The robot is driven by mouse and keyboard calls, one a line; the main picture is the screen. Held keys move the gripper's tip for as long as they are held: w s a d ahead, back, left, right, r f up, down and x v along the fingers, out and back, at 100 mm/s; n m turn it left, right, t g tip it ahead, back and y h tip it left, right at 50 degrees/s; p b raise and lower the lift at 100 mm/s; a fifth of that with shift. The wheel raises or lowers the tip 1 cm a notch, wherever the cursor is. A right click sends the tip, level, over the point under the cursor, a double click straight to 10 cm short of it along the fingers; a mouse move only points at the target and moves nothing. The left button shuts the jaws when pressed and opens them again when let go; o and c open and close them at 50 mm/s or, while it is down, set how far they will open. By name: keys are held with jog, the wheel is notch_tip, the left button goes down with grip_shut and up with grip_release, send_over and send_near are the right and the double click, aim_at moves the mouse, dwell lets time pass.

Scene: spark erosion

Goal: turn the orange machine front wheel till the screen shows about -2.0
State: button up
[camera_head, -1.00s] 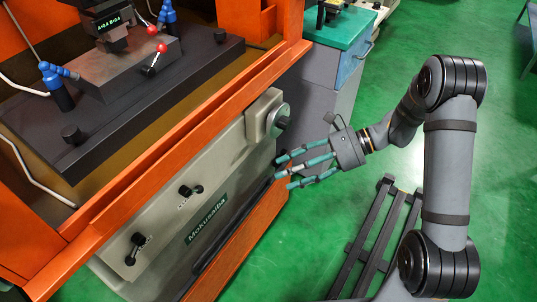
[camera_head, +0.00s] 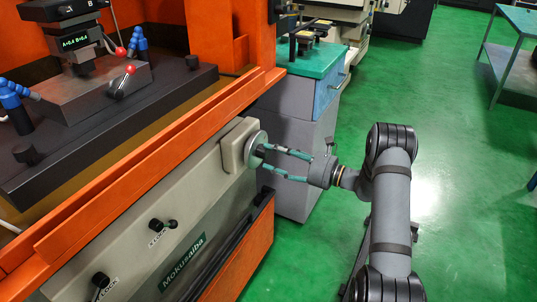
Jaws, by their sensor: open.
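The orange machine (camera_head: 150,200) fills the left side. Its front wheel (camera_head: 256,149) is a grey disc with a dark hub on a beige block at the right end of the front panel. My gripper (camera_head: 263,159) is open, its teal fingers pointing left at the wheel. The fingertips are at or very close to the wheel's hub; I cannot tell whether they touch it. A small dark screen (camera_head: 75,43) on the machine head shows green text with an A and a B value, too small to read surely.
A grey cabinet with a teal top (camera_head: 314,62) stands just behind my gripper. Lock knobs (camera_head: 157,225) sit lower on the machine's front panel. An orange lower ledge (camera_head: 245,255) juts out below the wheel. Green floor (camera_head: 465,190) is free at the right.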

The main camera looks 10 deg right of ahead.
jog(key=shift+x, duration=1.15)
jog(key=shift+c, duration=1.2)
jog(key=c, duration=0.9)
jog(key=shift+r+m+p, duration=0.2)
jog(key=shift+m+p, duration=0.4)
jog(key=shift+p, duration=0.1)
jog(key=shift+f, duration=0.15)
